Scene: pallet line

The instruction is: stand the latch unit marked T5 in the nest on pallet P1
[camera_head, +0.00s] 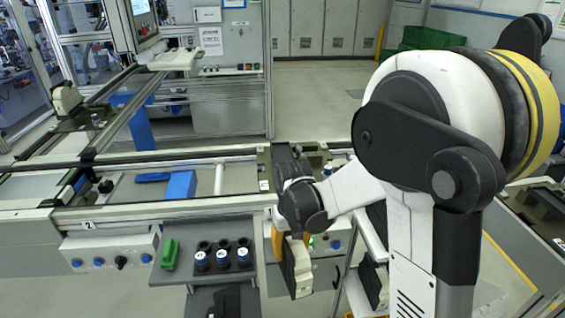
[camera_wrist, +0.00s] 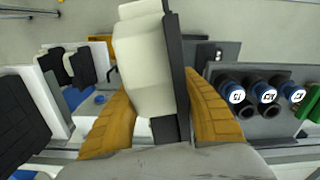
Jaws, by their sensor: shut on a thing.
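My gripper (camera_head: 290,240) is shut on a latch unit (camera_head: 299,272), a cream body with a black plate along one side. It hangs in front of the line, beside the grey tray. In the wrist view, the latch unit (camera_wrist: 142,75) is between the two yellow fingers of my gripper (camera_wrist: 155,108). No T5 mark can be read on it. A dark pallet (camera_head: 264,168) sits on the line just behind my gripper, partly hidden by my arm. Its label is too small to read, so I cannot tell whether it is P1, and its nest is hidden.
A grey tray (camera_head: 213,276) holds blue-capped parts (camera_head: 222,258) and a green part (camera_head: 170,253), close left of the held unit. More cream and black units (camera_wrist: 78,66) stand in a rack on the other side. Another pallet (camera_head: 75,122) carries a cream unit at far left.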

